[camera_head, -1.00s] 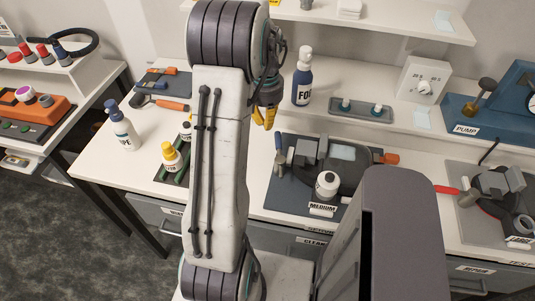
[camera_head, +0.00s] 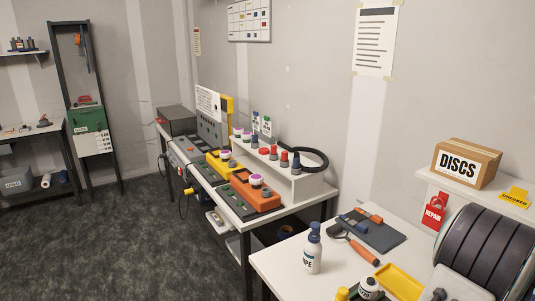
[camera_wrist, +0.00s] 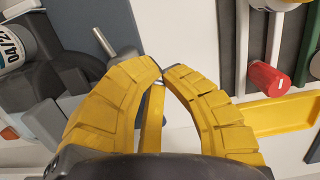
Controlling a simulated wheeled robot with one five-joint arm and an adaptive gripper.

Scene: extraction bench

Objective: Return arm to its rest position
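My gripper (camera_wrist: 161,77) shows in the wrist view with its yellow ribbed fingers curved together, tips meeting or almost meeting. Nothing visible is held between them; a narrow yellow strip shows in the gap behind. The gripper is not visible in the head view. There, part of my arm, with dark ribbed and pale covers, fills the lower right corner. The fingers are above the bench, and I cannot tell their exact height.
Near the arm are a white bottle with blue top (camera_head: 312,252), an orange-handled tool (camera_head: 362,250), a yellow tray (camera_head: 401,282) and a DISCS box (camera_head: 466,163). The wrist view shows a red-ended cylinder (camera_wrist: 267,79) and a metal rod (camera_wrist: 104,42). Floor (camera_head: 130,240) at left is clear.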

